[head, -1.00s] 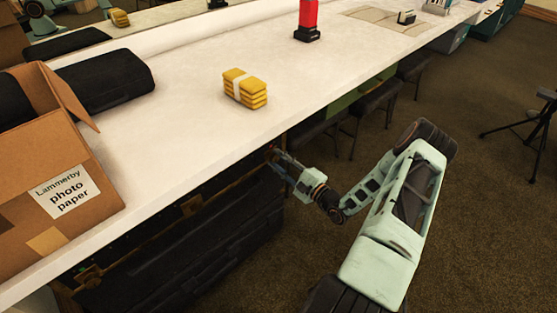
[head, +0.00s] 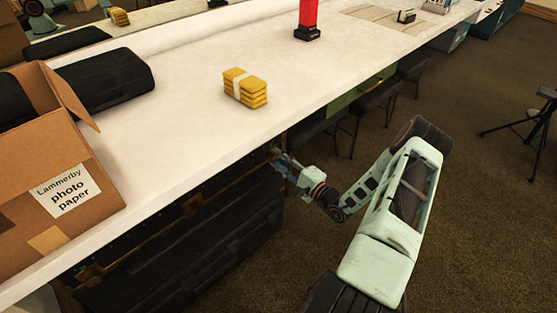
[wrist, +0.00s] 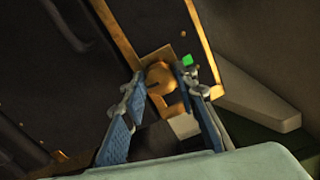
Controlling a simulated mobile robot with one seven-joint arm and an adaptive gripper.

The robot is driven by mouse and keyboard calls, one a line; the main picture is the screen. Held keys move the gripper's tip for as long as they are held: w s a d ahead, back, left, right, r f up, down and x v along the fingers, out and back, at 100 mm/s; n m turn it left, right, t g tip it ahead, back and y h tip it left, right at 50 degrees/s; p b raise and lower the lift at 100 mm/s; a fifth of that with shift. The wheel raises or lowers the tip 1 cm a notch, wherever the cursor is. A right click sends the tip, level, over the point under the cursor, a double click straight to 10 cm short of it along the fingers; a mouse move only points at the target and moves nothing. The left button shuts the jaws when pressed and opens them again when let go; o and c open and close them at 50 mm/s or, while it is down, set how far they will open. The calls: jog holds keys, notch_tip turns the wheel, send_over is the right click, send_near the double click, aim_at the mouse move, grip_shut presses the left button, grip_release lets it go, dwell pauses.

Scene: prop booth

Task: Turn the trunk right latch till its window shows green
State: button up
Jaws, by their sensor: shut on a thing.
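The black trunk (head: 190,255) with brass edging sits under the white counter. In the wrist view its dark side (wrist: 105,40) and a brass edge strip (wrist: 205,40) show. The brass right latch (wrist: 158,75) is between the two fingers of my gripper (wrist: 161,80), which is shut on it. A small green window (wrist: 187,60) shows beside the latch, close to the right fingertip. In the head view my gripper (head: 278,156) reaches to the trunk's right end just below the counter edge, and the latch is too small and covered to make out.
The white counter (head: 190,130) overhangs the trunk, close above my gripper. On it are a cardboard box (head: 30,150), a yellow bundle (head: 252,92) and a red-and-black object (head: 307,18). Stools (head: 370,100) stand beyond my arm. Carpet to the right is open, with a tripod (head: 540,115).

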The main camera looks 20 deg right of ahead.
jog(key=o, duration=1.1)
jog(key=shift+o, duration=0.2)
jog(key=shift+s, duration=0.1)
jog(key=v, duration=1.1)
jog(key=shift+s+d, duration=0.2)
jog(key=shift+s, duration=0.2)
